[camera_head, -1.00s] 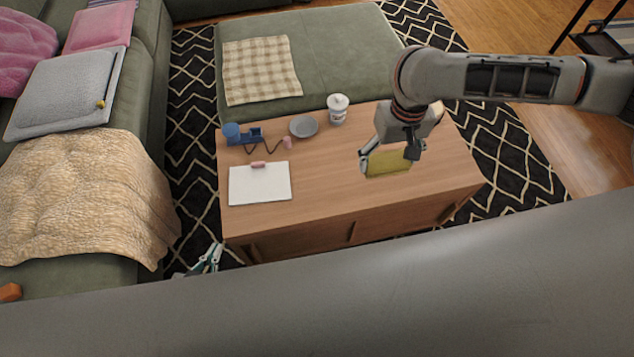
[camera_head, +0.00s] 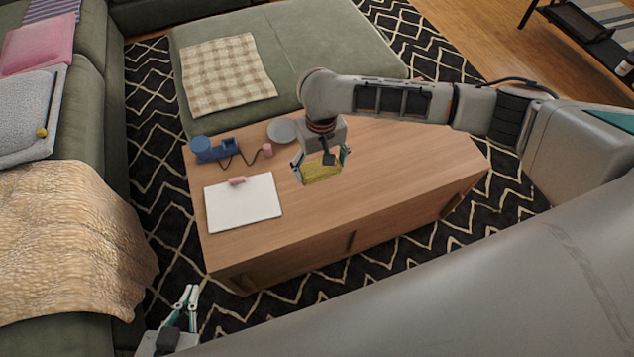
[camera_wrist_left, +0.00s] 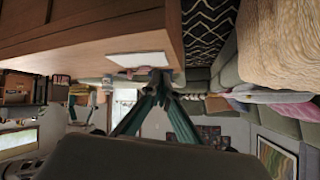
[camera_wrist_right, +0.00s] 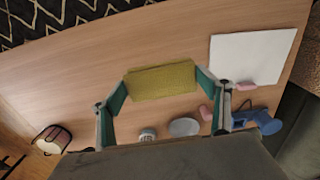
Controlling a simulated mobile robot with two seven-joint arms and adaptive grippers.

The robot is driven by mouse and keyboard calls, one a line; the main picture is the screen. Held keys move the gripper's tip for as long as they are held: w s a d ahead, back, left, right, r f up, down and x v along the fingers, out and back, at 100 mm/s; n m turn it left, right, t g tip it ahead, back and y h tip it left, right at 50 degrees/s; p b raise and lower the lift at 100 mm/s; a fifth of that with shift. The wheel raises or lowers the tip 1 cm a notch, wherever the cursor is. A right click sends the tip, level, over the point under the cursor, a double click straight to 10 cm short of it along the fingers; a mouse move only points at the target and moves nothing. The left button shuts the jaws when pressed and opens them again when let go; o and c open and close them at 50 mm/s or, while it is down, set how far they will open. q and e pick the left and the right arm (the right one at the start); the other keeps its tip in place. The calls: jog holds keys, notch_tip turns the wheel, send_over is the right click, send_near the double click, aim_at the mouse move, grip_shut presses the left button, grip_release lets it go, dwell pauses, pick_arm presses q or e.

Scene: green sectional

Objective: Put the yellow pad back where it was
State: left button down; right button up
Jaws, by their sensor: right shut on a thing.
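The yellow pad (camera_head: 321,173) is between the fingers of my right gripper (camera_head: 320,163), which is shut on it. It is over the wooden coffee table (camera_head: 390,180), right of a white sheet (camera_head: 243,202); I cannot tell whether it touches the top. In the right wrist view the pad (camera_wrist_right: 160,81) spans between both fingertips (camera_wrist_right: 162,82), with bare wood around it. My left gripper (camera_head: 190,294) is low beside the table's front left corner. In the left wrist view its fingers (camera_wrist_left: 158,82) come together at the tips, with nothing seen between them.
A blue object with a cord (camera_head: 215,150), a pink piece (camera_head: 237,181) and a grey dish (camera_head: 282,131) are on the table's left part. A white tub (camera_wrist_right: 147,134) shows in the right wrist view.

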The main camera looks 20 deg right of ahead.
jog(key=f+b, duration=0.2)
jog(key=f, duration=0.4)
jog(key=shift+s+f, duration=0.1)
jog(key=shift+s, duration=0.1)
jog(key=shift+w+f, duration=0.15)
jog(key=f+b, duration=0.2)
jog(key=f, duration=0.1)
jog(key=shift+s+f, duration=0.2)
jog(key=shift+w+f+b, duration=0.15)
jog(key=shift+f+b, duration=0.2)
jog(key=shift+f, duration=0.25)
pick_arm(q)
jog(key=d, duration=0.2)
jog(key=w+d+r+h, duration=0.1)
jog(key=shift+d+t, duration=0.25)
jog(key=shift+t, duration=0.05)
pick_arm(e)
jog(key=shift+w+r, duration=0.1)
jog(key=shift+r, duration=0.2)
jog(key=shift+c, duration=0.4)
pick_arm(q)
jog(key=shift+w, duration=0.1)
pick_arm(e)
jog(key=shift+f, duration=0.1)
jog(key=o, duration=1)
pick_arm(q)
jog(key=shift+a+f, duration=0.25)
jog(key=shift+s+f, duration=0.15)
jog(key=shift+s, duration=0.2)
